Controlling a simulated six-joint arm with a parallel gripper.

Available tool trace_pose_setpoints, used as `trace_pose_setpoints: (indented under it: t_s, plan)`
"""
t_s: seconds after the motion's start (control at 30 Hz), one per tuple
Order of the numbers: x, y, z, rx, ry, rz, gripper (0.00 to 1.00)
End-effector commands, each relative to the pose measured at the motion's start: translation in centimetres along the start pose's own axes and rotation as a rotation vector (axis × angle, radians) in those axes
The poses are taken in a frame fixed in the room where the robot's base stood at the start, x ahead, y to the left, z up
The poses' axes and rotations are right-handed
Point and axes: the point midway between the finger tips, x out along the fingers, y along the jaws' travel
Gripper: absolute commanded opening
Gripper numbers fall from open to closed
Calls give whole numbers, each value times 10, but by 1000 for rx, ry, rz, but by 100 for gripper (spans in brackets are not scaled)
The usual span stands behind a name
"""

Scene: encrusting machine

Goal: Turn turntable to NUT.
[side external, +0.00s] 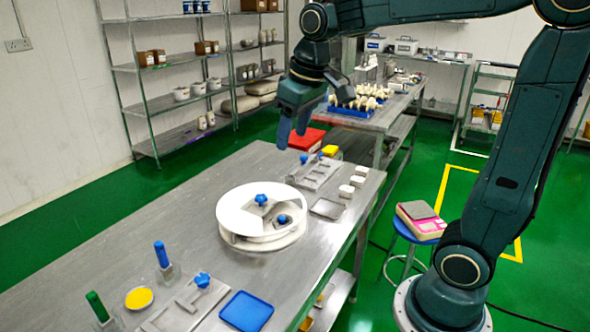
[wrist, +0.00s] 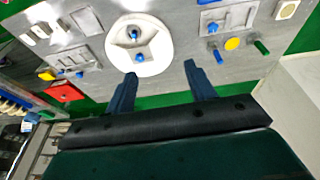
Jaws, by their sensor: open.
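The turntable (side external: 237,214) is a round white disc on a low base in the middle of the steel table. It has a blue knob (side external: 261,200) on top and an opening in its near side with another blue part (side external: 283,219) inside. In the wrist view the turntable (wrist: 150,64) lies beyond my fingers, with a blue knob (wrist: 134,33) in its opening. I cannot read any NUT label. My gripper (side external: 293,140) is open and empty, raised above the far part of the table, apart from the turntable. Its two fingers also show in the wrist view (wrist: 160,85).
On the steel table (side external: 150,222), a plate with a blue knob (side external: 202,281), a blue tray (side external: 246,311), a yellow dish (side external: 138,298) and blue and green-handled tools stand in front. A fixture (side external: 316,175) and white blocks (side external: 346,191) stand behind the turntable.

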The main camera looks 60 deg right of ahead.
Motion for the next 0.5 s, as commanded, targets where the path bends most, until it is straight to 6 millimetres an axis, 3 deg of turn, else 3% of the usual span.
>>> trace_pose_setpoints:
  t_s: [0.5]
  plan:
    - [70,50,-87,0,-140,-8,55]
